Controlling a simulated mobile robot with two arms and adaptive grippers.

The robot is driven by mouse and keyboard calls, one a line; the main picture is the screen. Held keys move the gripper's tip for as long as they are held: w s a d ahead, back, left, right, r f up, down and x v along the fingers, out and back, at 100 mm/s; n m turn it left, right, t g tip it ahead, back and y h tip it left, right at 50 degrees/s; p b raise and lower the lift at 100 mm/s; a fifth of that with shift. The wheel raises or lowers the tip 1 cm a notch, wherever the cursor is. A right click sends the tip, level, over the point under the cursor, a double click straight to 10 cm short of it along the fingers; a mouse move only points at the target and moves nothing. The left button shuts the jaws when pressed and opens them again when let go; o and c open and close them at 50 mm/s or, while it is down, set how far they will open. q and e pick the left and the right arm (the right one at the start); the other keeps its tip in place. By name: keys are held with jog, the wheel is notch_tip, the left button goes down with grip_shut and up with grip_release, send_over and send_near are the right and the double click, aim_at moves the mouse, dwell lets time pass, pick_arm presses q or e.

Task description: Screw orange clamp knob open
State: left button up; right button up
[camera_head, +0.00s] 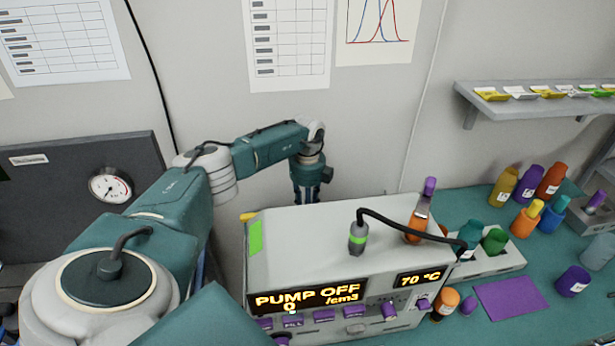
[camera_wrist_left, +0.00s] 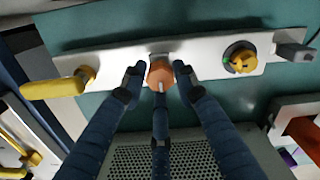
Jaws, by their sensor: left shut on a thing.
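The orange clamp knob (camera_wrist_left: 160,68) shows in the middle of the wrist view, on a pale metal strip (camera_wrist_left: 112,63). In the wrist view the three dark blue fingers of my left gripper (camera_wrist_left: 159,80) are closed around it, one on each side and one below. In the head view my left gripper (camera_head: 306,190) points down behind the machine (camera_head: 312,232). The machine hides the fingertips and the knob there. My right gripper is in neither view.
On the strip, a yellow handle (camera_wrist_left: 52,87) lies left of the knob and a round fitting with a yellow knob (camera_wrist_left: 241,60) lies right. A perforated panel (camera_wrist_left: 190,157) is below. Several bottles, including a purple one (camera_head: 572,281), stand on the bench to the machine's right.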

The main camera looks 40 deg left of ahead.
pick_arm(q)
jog(key=shift+w+a+r, duration=0.2)
jog(key=shift+a+r, duration=0.05)
jog(key=shift+a, duration=0.05)
jog(key=o, duration=1.1)
jog(key=shift+o, duration=0.2)
jog(key=shift+s+f, duration=0.1)
notch_tip(320, 180, up, 12)
jog(key=shift+s+f, duration=0.1)
